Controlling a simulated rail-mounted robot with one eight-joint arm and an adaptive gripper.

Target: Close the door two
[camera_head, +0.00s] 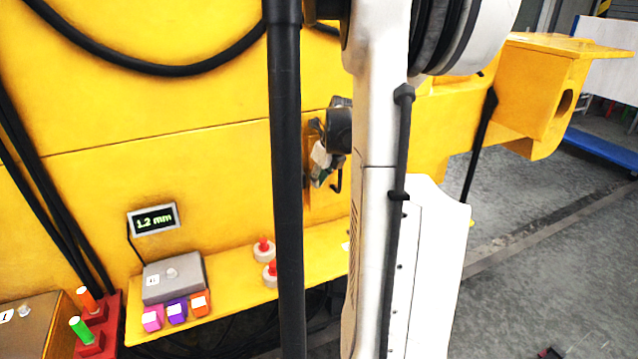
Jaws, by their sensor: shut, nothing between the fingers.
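No door clearly marked two can be made out. A grey box (172,279) with a knob and a small label, too small to read surely, sits on the yellow shelf at the lower left. A brown box (32,325) with a knob and a label like "1" is at the left edge. My gripper (319,170) shows in part at the yellow wall, between a black pole and my white arm. It is shut and empty. A dark handle-like piece (337,181) is close beside it; whether they touch cannot be told. My arm hides much of this area.
The yellow shelf (225,307) holds pink (152,318), purple (177,311) and orange (201,303) cubes and two red-and-white knobs (264,250). A display (154,219) reads 1.2 mm. Red blocks (92,343) hold orange and green pegs.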

